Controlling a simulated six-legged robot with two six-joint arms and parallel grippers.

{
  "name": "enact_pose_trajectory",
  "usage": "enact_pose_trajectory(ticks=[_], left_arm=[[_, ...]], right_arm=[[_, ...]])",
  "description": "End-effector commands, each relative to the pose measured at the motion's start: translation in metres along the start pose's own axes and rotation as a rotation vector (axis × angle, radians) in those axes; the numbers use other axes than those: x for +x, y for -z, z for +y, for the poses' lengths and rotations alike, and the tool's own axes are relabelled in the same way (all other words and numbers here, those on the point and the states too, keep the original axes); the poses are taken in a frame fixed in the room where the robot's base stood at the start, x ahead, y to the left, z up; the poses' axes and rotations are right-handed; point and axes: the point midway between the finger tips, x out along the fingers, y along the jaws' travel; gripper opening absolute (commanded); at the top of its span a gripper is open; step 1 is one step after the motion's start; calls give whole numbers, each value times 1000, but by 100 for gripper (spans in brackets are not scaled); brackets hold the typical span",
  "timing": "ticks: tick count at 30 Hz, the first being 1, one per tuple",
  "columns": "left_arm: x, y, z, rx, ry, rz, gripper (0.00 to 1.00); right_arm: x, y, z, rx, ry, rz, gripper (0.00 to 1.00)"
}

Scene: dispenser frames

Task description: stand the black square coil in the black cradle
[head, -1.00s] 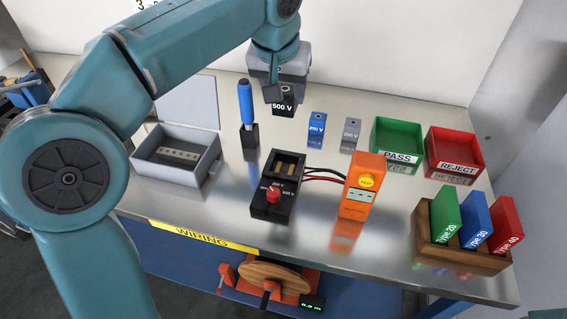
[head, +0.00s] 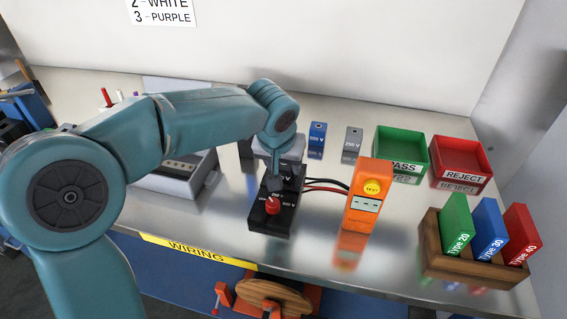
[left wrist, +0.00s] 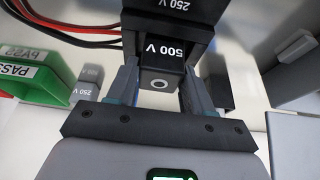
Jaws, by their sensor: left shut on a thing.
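My left gripper (head: 277,182) is over the back part of the black cradle (head: 283,217), a dark box with a red knob and red and black wires. In the left wrist view it is shut on the black square coil marked 500 V (left wrist: 158,65), held between both fingers. The cradle also shows in the left wrist view (left wrist: 177,8), right beyond the coil. The coil's far end is at the cradle's opening; I cannot tell how deep it sits. In the head view my gripper and arm mostly hide the coil. My right gripper is not in view.
An orange tester (head: 367,195) stands right of the cradle. A blue block (head: 317,140) and a grey block (head: 353,142) stand behind. A green PASS bin (head: 401,150), a red REJECT bin (head: 460,163) and a wooden rack (head: 432,250) are at right. A grey box (head: 180,185) is at left.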

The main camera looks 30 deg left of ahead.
Motion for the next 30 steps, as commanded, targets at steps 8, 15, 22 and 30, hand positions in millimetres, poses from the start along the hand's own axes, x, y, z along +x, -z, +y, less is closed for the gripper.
enact_pose_trajectory(ticks=[8, 15, 22, 30], left_arm=[[3, -1, 0, 0, 0, 0, 54], [2, -1, 0, 1, 0, 0, 76], [-7, 1, 0, 0, -1, 2, 76], [-67, 2, 1, 1, -3, 5, 76]], right_arm=[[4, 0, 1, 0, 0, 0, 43], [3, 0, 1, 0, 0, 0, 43], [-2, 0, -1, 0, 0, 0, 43], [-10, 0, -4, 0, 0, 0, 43]])
